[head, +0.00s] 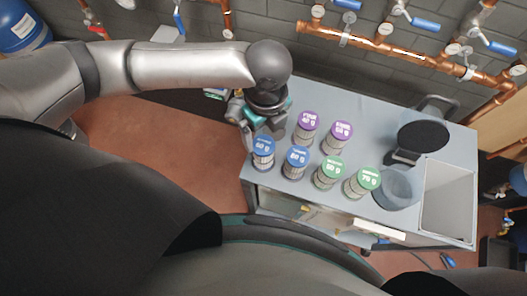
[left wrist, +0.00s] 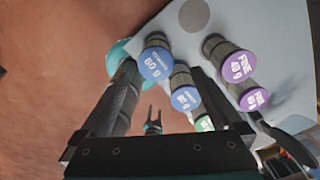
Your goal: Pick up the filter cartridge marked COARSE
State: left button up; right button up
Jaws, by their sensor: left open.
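Several ribbed filter cartridges stand upright on the grey table, with coloured caps. The near-left blue-capped cartridge (head: 263,147) reads 60 g; another blue-capped one (head: 296,158) reads 80 g. The blue caps' word is too small to read surely. Two purple-capped cartridges (head: 307,122) stand behind, at least one marked FINE, and two green-capped ones (head: 329,169) stand to the right. My left gripper (head: 247,128) is open and empty at the table's left edge. In the left wrist view, the 60 g blue cap (left wrist: 157,64) shows beyond and between its fingers, apart from them.
The grey table (head: 375,118) also bears a black round-topped device (head: 422,136), a clear round container (head: 397,189) and a grey open bin (head: 447,200) at the right. Copper pipes (head: 385,45) with blue-handled valves run along the wall behind.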

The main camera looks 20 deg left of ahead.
aim_at(263, 145)
pick_arm(q)
jog(key=f, duration=0.6)
jog(key=shift+s+a+f+b, duration=0.2)
jog(key=shift+a+b, duration=0.05)
jog(key=shift+b, duration=0.15)
grip_shut()
dwell(0.5)
